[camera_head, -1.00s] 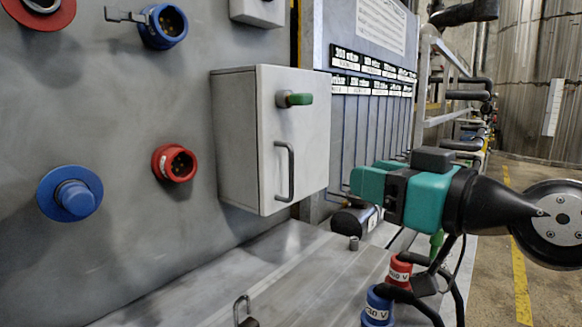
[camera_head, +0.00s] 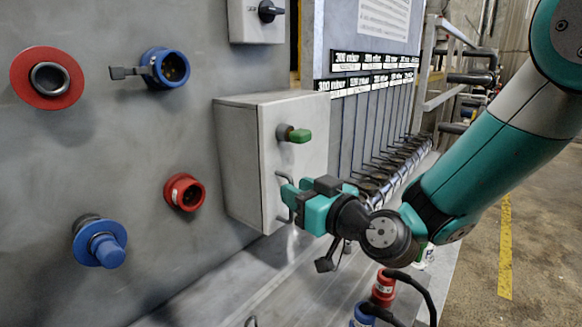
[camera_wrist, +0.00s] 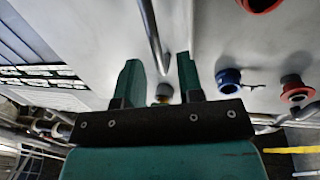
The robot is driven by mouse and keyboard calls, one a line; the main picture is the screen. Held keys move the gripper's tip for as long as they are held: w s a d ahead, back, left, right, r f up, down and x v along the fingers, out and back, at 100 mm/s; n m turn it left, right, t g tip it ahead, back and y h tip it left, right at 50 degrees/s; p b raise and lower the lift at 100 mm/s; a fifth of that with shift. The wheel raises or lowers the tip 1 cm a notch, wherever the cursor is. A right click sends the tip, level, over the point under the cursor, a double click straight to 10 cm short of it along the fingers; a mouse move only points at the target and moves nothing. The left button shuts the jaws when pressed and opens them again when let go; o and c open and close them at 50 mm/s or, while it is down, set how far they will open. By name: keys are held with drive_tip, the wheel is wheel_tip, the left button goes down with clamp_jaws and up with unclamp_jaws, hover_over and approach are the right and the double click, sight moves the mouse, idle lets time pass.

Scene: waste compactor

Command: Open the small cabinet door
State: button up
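The small grey cabinet (camera_head: 236,160) is on the panel in the head view. Its door (camera_head: 312,160) looks shut. A green-tipped knob (camera_head: 299,135) sits on the door's upper part, above a vertical metal handle (camera_head: 279,183). My teal gripper (camera_head: 297,204) is at the handle and hides part of it. In the wrist view my gripper (camera_wrist: 159,75) has its two fingers apart. The handle bar (camera_wrist: 152,38) appears in the gap between them. I cannot tell whether either finger touches it.
Red and blue sockets (camera_head: 184,192) are on the panel left of the cabinet. A grey switch box (camera_head: 256,22) is above it. Red and blue plugs (camera_head: 384,288) with black cables stand below my arm. Open floor (camera_head: 535,230) lies to the right.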

drive_tip(key=shift+p+x, duration=0.45)
drive_tip(key=shift+x, duration=0.85)
clamp_jaws()
drive_tip(key=shift+d+f+b, duration=0.15)
drive_tip(key=shift+d+b, duration=0.05)
drive_tip(key=shift+b, duration=0.25)
